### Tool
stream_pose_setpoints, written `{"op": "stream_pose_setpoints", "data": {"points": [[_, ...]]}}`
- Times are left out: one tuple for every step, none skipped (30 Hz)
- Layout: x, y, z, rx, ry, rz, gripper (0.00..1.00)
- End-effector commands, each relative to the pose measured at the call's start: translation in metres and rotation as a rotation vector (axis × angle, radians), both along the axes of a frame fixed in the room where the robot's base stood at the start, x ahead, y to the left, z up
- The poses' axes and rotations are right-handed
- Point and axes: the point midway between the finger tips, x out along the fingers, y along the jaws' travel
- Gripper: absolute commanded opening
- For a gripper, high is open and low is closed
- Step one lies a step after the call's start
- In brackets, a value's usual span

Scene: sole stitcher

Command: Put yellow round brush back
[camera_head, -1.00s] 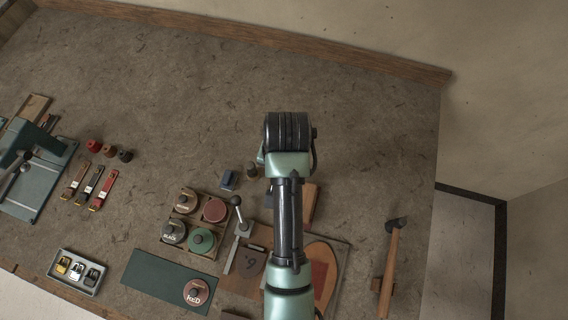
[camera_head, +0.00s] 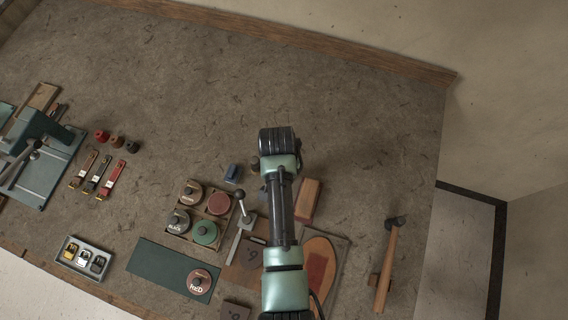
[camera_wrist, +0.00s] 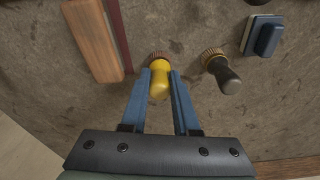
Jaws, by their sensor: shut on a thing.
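The yellow round brush (camera_wrist: 159,82) is between the two blue fingers of my gripper (camera_wrist: 160,76) in the wrist view. The fingers are shut on its yellow handle, and its brown bristle end points away from me toward the bench. I cannot tell whether the bristles touch the bench. In the head view my arm hides the gripper and the yellow brush.
A blue block (camera_wrist: 264,36) lies right of the dark brush; a wooden block (camera_wrist: 92,38) lies at left. In the head view, a tray of round tins (camera_head: 198,212), a hammer (camera_head: 390,262) and a sole (camera_head: 319,270) surround my arm. The back of the bench (camera_head: 230,80) is clear.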

Motion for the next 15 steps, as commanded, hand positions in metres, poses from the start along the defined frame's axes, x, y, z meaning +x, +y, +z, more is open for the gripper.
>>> {"op": "stream_pose_setpoints", "data": {"points": [[0.0005,0.0000,0.0000,0.000,-0.001,0.000,0.00],[0.0004,0.0000,0.0000,0.000,-0.001,0.000,0.00],[0.0005,0.0001,0.0001,0.000,-0.001,0.000,0.00],[0.0005,0.0001,0.0002,0.000,-0.001,0.000,0.00],[0.0005,0.0001,0.0002,0.000,-0.001,0.000,0.00],[0.0005,0.0001,0.0001,0.000,-0.001,0.000,0.00],[0.0005,0.0001,-0.0005,0.000,-0.001,0.000,0.00],[0.0004,0.0001,-0.0015,0.000,-0.001,0.000,0.00],[0.0004,0.0002,-0.0030,0.000,-0.001,0.000,0.00],[0.0003,0.0002,-0.0041,0.000,0.000,0.000,0.00],[0.0004,0.0002,-0.0029,0.000,-0.001,0.000,0.34],[0.0003,0.0002,-0.0026,0.000,-0.001,0.000,0.41],[0.0003,0.0002,-0.0026,0.000,0.000,0.000,0.47],[0.0003,0.0002,-0.0025,0.000,0.000,0.000,0.52],[0.0003,0.0002,-0.0025,0.000,0.000,0.000,0.59]]}}
